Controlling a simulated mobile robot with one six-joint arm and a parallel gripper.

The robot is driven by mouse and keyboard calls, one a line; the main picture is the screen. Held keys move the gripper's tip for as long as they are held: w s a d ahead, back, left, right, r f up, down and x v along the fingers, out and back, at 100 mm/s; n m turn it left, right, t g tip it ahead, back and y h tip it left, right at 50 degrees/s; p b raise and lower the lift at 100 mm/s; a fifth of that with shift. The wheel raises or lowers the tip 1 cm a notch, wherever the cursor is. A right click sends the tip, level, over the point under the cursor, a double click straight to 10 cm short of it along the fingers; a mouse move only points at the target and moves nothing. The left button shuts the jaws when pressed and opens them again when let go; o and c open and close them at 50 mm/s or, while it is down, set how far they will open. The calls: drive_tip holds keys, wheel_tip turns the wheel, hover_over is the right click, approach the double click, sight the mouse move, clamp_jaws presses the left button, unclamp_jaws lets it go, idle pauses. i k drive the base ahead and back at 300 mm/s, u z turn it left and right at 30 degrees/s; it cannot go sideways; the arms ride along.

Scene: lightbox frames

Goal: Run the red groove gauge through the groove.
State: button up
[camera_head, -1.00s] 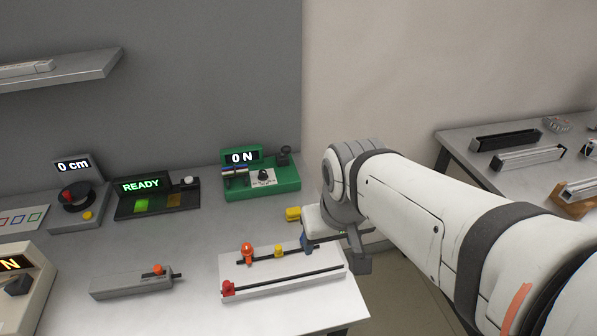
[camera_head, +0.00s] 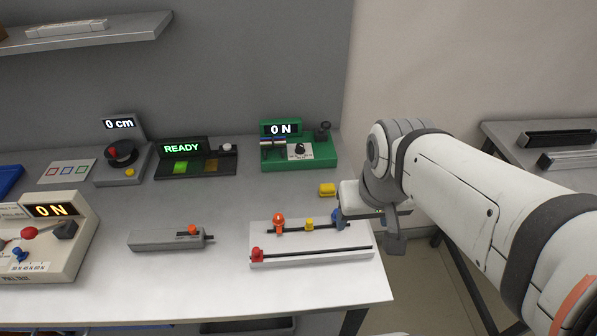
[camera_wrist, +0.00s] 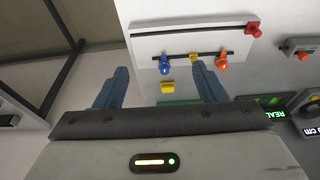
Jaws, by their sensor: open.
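The red groove gauge (camera_head: 257,254) is a small red piece at the left end of the front groove (camera_head: 315,251) of a white block (camera_head: 355,256) on the table. In the wrist view, the red gauge (camera_wrist: 254,30) is at the upper right, on the groove's right end. My gripper (camera_wrist: 160,85) is open and empty in the wrist view, its two bluish fingers apart from the red gauge. In the head view, my arm hides most of the gripper, near the block's right end.
Orange (camera_head: 278,223), yellow (camera_head: 309,223) and blue (camera_head: 338,217) pieces sit along the block's rear slot. A loose yellow block (camera_head: 327,189) lies behind it. A grey block with an orange slider (camera_head: 192,230) is to the left, with bare table between. A green device (camera_head: 325,157) stands behind.

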sight(256, 254)
drive_tip(key=u, duration=0.1)
drive_tip(key=k, duration=0.5)
drive_tip(key=z, duration=1.8)
drive_tip(key=k, duration=1)
drive_tip(key=u, duration=1.6)
drive_tip(key=i, duration=1)
drive_tip(key=u, duration=0.1)
